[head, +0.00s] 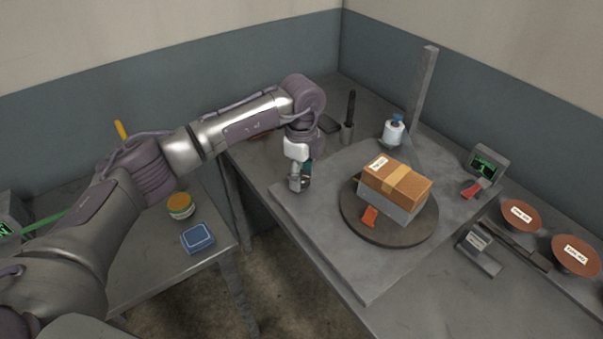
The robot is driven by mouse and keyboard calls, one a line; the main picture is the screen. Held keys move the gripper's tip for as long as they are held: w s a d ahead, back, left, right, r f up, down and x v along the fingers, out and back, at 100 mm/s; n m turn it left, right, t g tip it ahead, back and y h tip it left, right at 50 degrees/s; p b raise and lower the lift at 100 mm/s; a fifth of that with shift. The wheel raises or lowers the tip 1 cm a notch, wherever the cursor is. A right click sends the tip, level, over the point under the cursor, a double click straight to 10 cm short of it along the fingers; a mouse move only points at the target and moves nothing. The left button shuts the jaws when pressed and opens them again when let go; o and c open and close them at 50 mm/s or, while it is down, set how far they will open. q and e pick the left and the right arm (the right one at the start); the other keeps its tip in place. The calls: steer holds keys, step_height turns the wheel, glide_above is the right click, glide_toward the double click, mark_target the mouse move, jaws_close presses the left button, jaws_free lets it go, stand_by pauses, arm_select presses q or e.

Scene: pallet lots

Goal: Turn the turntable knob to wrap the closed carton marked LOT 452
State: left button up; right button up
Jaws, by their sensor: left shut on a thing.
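A closed carton (399,183) sits on the round dark turntable (425,229). Its top is orange-brown with a lighter tape band, and its lower sides look grey. A white label (378,164) is on its top; I cannot read the lot number. A small orange piece (369,217) stands at the turntable's front, beside the carton; I cannot tell whether it is the knob. My left gripper (300,184) points down left of the turntable, apart from the carton and the orange piece. It is shut on a small dark teal thing, mostly hidden. My right gripper is out of view.
A grey post (424,92) and a white-and-blue roll (394,130) stand behind the turntable. A small screen (486,163) and brown discs (520,214) are at the right. A blue box (198,237) and a jar (180,205) are on the left table (150,273).

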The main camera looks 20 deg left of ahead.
mark_target(302, 175)
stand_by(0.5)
arm_select(q)
steer(key=o, duration=1.2)
steer(key=shift+c, duration=0.2)
steer(key=shift+r, duration=0.15)
step_height(302, 175, up, 12)
stand_by(0.8)
